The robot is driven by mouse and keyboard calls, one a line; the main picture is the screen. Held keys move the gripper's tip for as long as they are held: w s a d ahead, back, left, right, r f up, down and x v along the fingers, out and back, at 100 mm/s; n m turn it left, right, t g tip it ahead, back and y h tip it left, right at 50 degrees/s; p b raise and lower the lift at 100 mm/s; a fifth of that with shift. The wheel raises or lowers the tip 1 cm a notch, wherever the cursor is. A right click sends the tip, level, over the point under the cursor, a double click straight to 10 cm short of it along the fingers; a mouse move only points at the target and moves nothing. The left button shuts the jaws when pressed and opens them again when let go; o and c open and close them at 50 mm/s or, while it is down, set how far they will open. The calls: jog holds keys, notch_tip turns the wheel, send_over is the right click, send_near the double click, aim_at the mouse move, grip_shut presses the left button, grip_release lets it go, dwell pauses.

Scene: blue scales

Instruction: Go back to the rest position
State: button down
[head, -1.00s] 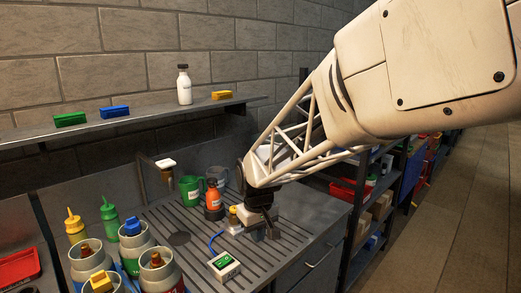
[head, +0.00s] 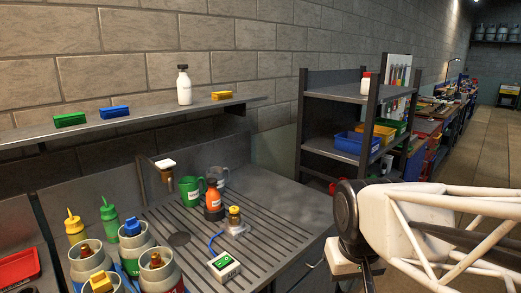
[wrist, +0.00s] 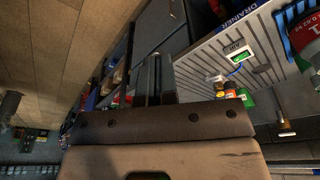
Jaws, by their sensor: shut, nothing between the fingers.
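My gripper (wrist: 153,75) is shut and empty; its two dark fingers lie together in the wrist view. In the head view my gripper (head: 366,280) hangs at the lower edge, right of the bench and clear of it, with its tips partly cut off. My white lattice forearm reaches in from the right.
An orange bottle (head: 214,198), a green mug (head: 190,192) and a grey mug (head: 219,176) stand behind the scale. Several canisters (head: 134,245) crowd the lower left. A dark shelf rack (head: 340,95) stands behind my arm. The bench's right part is bare.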

jog(key=s+d+m, duration=0.1)
jog(key=s+d, duration=0.1)
jog(key=s, duration=0.4)
jog(key=shift+d+f, duration=0.25)
jog(key=shift+f, duration=0.1)
jog(key=shift+w+r, duration=0.1)
jog(key=shift+w, duration=0.05)
dwell(0.8)
